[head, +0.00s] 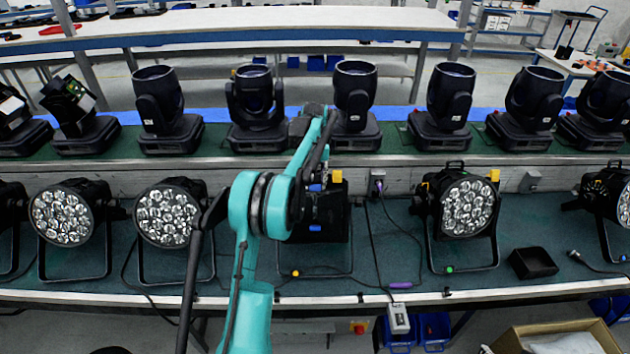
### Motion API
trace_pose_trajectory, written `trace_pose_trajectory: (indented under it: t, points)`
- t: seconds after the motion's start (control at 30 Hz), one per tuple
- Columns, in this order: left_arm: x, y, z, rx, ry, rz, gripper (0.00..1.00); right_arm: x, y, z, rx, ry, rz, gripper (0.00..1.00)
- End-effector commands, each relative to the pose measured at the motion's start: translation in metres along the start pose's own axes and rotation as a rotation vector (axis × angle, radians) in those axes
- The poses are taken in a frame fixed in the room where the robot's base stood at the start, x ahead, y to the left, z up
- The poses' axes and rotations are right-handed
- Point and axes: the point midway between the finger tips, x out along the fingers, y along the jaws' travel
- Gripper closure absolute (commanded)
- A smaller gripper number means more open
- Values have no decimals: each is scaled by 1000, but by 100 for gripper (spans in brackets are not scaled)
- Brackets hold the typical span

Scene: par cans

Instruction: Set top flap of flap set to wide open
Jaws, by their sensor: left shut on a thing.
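The flap set (333,222) is the dark, square-edged piece on the par can at the middle of the lower bench. My teal arm covers its left part and much of its front, so the angle of its top flap cannot be read clearly. My left gripper (318,182) reaches down at the upper edge of the flap set and is shut on what looks like the top flap. The fingertips are small and partly hidden by my arm. My right gripper is not in view.
Par cans stand on the lower bench to the left (168,212) and right (466,208). A row of moving-head lights (355,100) stands on the shelf behind. The bench front edge is near.

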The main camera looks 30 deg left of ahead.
Motion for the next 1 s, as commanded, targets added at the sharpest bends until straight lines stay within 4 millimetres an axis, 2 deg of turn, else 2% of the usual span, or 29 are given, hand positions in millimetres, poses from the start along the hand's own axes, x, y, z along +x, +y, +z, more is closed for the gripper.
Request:
trace_pose_trajectory:
  t: [0.4, 0.9, 0.93, 1.0]
  points:
    - [-2, 0, 9, -1, 132, 0, 95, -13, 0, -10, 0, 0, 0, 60]
    - [-1, 0, 10, -1, 145, 1, 95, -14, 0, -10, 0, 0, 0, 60]
    - [-1, 0, 10, -1, 145, 1, 61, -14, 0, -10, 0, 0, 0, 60]
    - [-2, 0, 10, -1, 145, 1, 45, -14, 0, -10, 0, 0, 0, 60]
